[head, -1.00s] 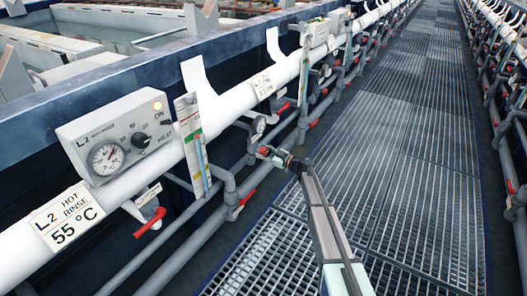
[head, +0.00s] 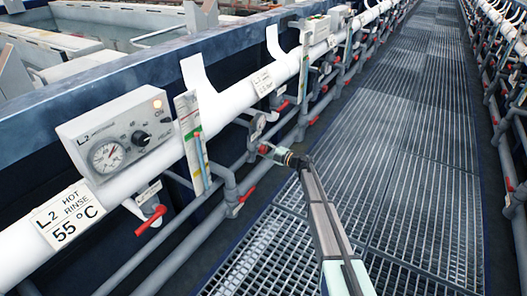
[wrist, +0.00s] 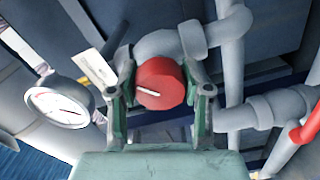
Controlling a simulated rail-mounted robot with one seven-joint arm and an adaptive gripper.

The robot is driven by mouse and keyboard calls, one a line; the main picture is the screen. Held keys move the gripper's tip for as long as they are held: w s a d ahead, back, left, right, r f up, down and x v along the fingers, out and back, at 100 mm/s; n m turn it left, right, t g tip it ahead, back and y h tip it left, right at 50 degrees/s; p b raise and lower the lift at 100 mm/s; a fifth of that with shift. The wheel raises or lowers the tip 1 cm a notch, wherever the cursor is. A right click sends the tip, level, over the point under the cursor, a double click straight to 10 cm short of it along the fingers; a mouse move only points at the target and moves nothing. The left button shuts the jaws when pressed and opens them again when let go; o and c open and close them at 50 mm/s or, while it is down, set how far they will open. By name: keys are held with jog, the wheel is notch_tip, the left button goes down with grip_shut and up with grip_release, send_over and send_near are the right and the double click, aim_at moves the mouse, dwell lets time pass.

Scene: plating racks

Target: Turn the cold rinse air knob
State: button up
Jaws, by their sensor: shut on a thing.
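The red round knob (wrist: 161,84) with a white pointer line sits between my gripper's two green fingers in the wrist view. The pointer lies nearly level, on the left part of the knob's face. My gripper (wrist: 160,95) is shut on the knob, one finger at each side. In the head view the red knob (head: 263,149) is small, at the left end of my gripper (head: 273,153), beside the pipes under the white rail. Any label for the knob is unreadable.
Grey pipes (wrist: 225,35) run behind and right of the knob, with a red handle (wrist: 305,128) at the far right. An L2 hot rinse control box (head: 116,135) and a red lever (head: 150,222) are nearer at left. The grated walkway (head: 400,190) is clear.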

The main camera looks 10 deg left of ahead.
jog(key=n+b, duration=0.2)
jog(key=n, duration=0.2)
jog(key=shift+n, duration=0.3)
jog(key=n+b, duration=0.2)
jog(key=n, duration=0.2)
jog(key=shift+a+n+b, duration=0.1)
jog(key=shift+n+b, duration=0.2)
jog(key=shift+b, duration=0.05)
jog(key=n+b, duration=0.3)
jog(key=n, duration=0.1)
jog(key=shift+n, duration=0.3)
jog(key=n+b, duration=0.8)
jog(key=n, duration=0.2)
jog(key=shift+b, duration=0.35)
jog(key=n+b, duration=0.6)
jog(key=n, duration=0.2)
jog(key=shift+s+a+r, duration=0.1)
jog(key=shift+n+b, duration=0.45)
jog(key=shift+n, duration=1.85)
